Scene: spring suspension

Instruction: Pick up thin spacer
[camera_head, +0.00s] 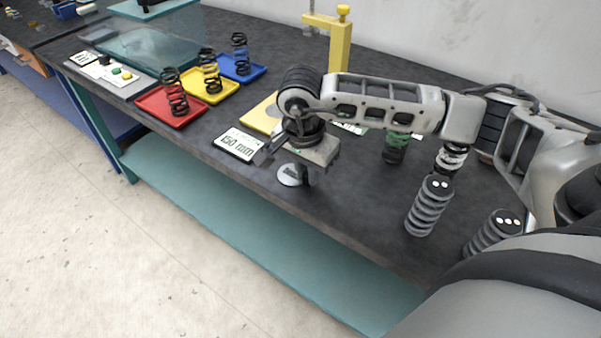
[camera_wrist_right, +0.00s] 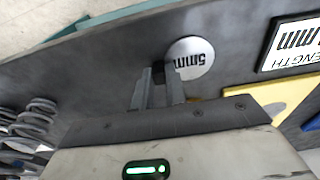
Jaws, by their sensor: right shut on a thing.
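The thin spacer (camera_head: 290,175) is a flat silvery disc with dark lettering, near the front of the dark bench. In the right wrist view the disc (camera_wrist_right: 190,58) reads "5mm" and sits just beyond my fingertips. My right gripper (camera_head: 304,178) points down at the right edge of the disc. Its fingers (camera_wrist_right: 160,75) are close together and shut on the spacer's near edge, with a small dark part between them. The exact contact is partly hidden by the fingers. I cannot tell whether the disc is clear of the bench. My left gripper is not in view.
Springs stand on red (camera_head: 158,112), yellow (camera_head: 191,88) and blue (camera_head: 253,72) trays. A yellow post (camera_head: 338,50) is behind. The front edge is close.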

